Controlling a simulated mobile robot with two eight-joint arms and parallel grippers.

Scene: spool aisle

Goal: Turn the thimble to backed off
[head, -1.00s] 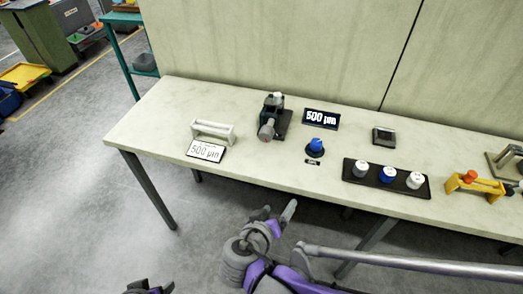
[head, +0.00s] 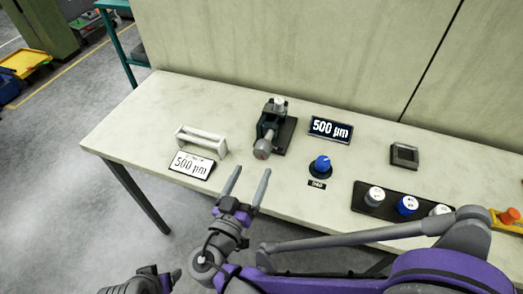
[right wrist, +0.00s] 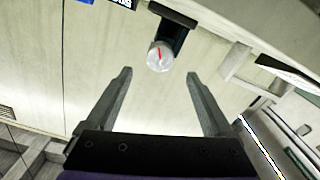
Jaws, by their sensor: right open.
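The thimble (head: 263,148) is a grey round knob on the front of a dark micrometer stand (head: 284,133) on the bench. In the right wrist view the thimble (right wrist: 160,56) shows a pale face with a red line, just beyond the gap between the fingers. My right gripper (head: 246,188) is open and empty, with its fingers pointing toward the bench, short of the thimble. It also shows in the right wrist view (right wrist: 158,85). My left gripper (head: 168,278) is partly in view at the bottom edge; its jaws are unclear.
A black display (head: 330,128) and a white card (head: 191,165) both read 500 µm. A pale bracket (head: 202,140) stands left of the micrometer. A blue knob (head: 321,164) and a black tray (head: 372,207) of knobs lie to the right.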

